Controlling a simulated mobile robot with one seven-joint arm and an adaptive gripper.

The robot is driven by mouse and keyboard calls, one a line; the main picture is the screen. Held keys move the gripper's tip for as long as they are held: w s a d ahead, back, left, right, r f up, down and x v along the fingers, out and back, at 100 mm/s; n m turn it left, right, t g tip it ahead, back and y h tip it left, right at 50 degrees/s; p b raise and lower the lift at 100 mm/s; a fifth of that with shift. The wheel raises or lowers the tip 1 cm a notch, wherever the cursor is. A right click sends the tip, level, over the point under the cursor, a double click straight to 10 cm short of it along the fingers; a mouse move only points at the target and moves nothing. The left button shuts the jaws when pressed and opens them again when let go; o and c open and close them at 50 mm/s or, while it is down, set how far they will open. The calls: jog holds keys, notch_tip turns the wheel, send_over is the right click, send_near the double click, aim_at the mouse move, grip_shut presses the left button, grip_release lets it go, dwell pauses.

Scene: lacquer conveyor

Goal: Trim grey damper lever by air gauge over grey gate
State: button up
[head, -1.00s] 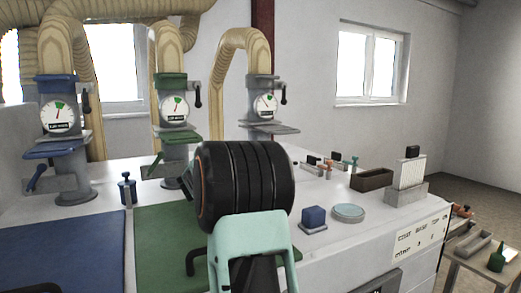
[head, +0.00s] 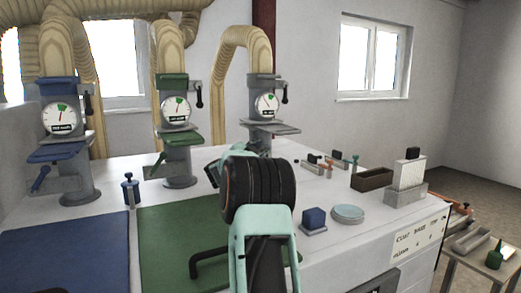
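The grey station stands at the back, right of the green one in the head view. Its round white air gauge (head: 266,102) faces me, with a needle and a green sector; the exact reading is too small to tell. The grey damper lever (head: 284,93) has a dark handle and sits to the right of the gauge, high on the grey duct. The grey gate (head: 272,128) is a flat plate below the gauge. My arm reaches forward in front of the bench. My gripper (head: 213,172) is mostly hidden behind my dark wrist joint, apart from the lever; its fingers are not clear.
A blue station (head: 60,130) and a green station (head: 175,120) stand to the left. Blue and green mats cover the front.

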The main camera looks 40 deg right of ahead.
grip_shut()
jog(key=shift+b, duration=0.3)
jog(key=shift+w+a+n+t+h+b, duration=0.1)
jog(key=shift+a+n+t+h+b, duration=0.25)
jog(key=shift+b, duration=0.75)
jog(key=shift+a+r+n+h+b, duration=0.15)
jog(key=shift+r+n+h+b, duration=0.25)
jog(key=shift+b, duration=0.45)
jog(key=shift+a+r+n+h+b, duration=0.1)
jog(key=shift+r+n+h+b, duration=0.15)
jog(key=shift+r+b, duration=0.05)
jog(key=shift+w, duration=0.1)
grip_release()
